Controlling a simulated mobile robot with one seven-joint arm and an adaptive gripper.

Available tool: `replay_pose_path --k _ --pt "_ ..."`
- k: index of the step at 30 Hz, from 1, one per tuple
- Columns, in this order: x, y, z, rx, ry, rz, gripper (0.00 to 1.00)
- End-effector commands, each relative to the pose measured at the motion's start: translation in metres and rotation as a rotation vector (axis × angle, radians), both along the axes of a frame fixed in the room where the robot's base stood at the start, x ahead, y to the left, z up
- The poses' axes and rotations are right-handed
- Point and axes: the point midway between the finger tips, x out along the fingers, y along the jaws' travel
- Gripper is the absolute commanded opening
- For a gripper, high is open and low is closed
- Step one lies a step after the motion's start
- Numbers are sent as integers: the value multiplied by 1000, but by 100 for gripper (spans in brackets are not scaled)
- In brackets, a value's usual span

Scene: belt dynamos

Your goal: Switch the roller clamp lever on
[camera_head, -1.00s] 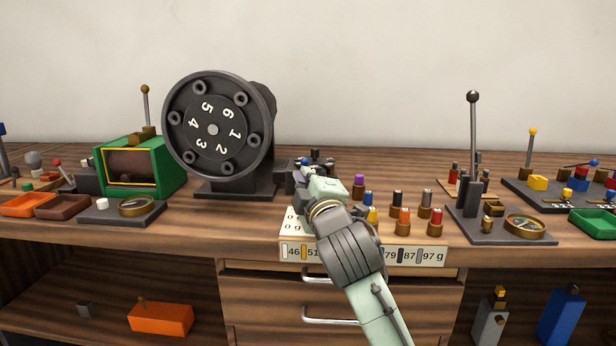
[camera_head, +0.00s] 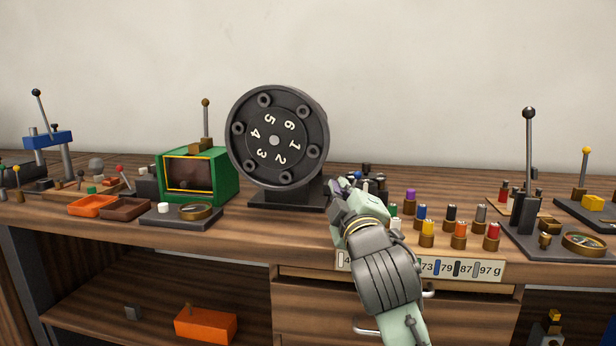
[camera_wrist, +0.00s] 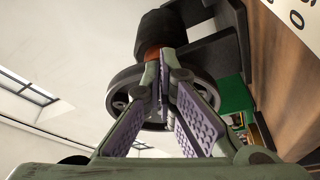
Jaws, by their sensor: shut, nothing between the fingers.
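Several upright levers stand on the bench, and I cannot tell for sure which one is the roller clamp lever. One black-knobbed lever (camera_head: 40,110) leans on a blue stand at the far left. A brass-knobbed lever (camera_head: 206,118) rises behind the green box (camera_head: 225,175). A tall black-knobbed lever (camera_head: 529,150) stands upright on a dark base at the right. My gripper (camera_head: 336,188) is shut and empty, just right of the big numbered black wheel (camera_head: 275,140). In the wrist view its purple-padded fingers (camera_wrist: 163,92) meet in front of the wheel (camera_wrist: 120,95).
Several coloured cylinders (camera_head: 427,228) stand in brass holders right of my gripper. Orange (camera_head: 92,206) and brown (camera_head: 124,209) trays and a round gauge (camera_head: 195,212) lie at the left front. A yellow-knobbed lever (camera_head: 585,170) is at the right. Drawers (camera_head: 390,310) sit below the bench.

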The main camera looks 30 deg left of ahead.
Motion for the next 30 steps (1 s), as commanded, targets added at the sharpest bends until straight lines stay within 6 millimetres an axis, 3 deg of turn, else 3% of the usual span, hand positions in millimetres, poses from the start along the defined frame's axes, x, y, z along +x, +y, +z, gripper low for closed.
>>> replay_pose_path --k 5,17,22,30 --pt "14 7 4 1 4 -3 0" --pt "83 53 18 1 3 -1 0" --pt "102 37 6 2 3 -4 0" --pt "112 29 -1 1 2 -2 0"
